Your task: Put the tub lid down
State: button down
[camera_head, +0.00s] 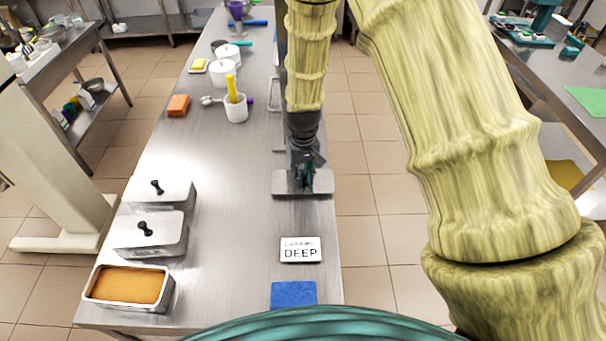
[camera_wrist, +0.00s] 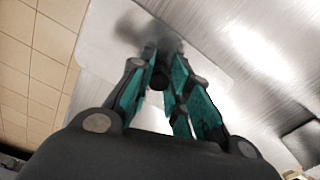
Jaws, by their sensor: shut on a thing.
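My gripper (camera_head: 302,172) is shut on the dark knob of the metal tub lid (camera_head: 284,189), over the right side of the steel counter. In the wrist view my gripper's fingers (camera_wrist: 160,78) close around the knob, and the pale lid (camera_wrist: 108,55) spreads out beneath them. The lid looks flat and level; I cannot tell whether it touches the counter. An open metal tub (camera_head: 171,297) with orange-brown contents stands at the front left. Two tubs with black-knobbed lids, a nearer one (camera_head: 170,240) and a farther one (camera_head: 180,191), stand behind it.
An orange block (camera_head: 178,106), a white cup (camera_head: 236,112) and white pots are farther back. The middle of the counter is clear.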

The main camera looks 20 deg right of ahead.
aim_at(303, 176)
jog(key=shift+f, duration=0.65)
jog(key=shift+w+f, duration=0.1)
jog(key=shift+f, duration=0.05)
jog(key=c, duration=1.3)
grip_release()
jog(key=shift+r, duration=0.2)
jog(key=shift+r+b, duration=2.1)
jog(key=shift+r, duration=3.85)
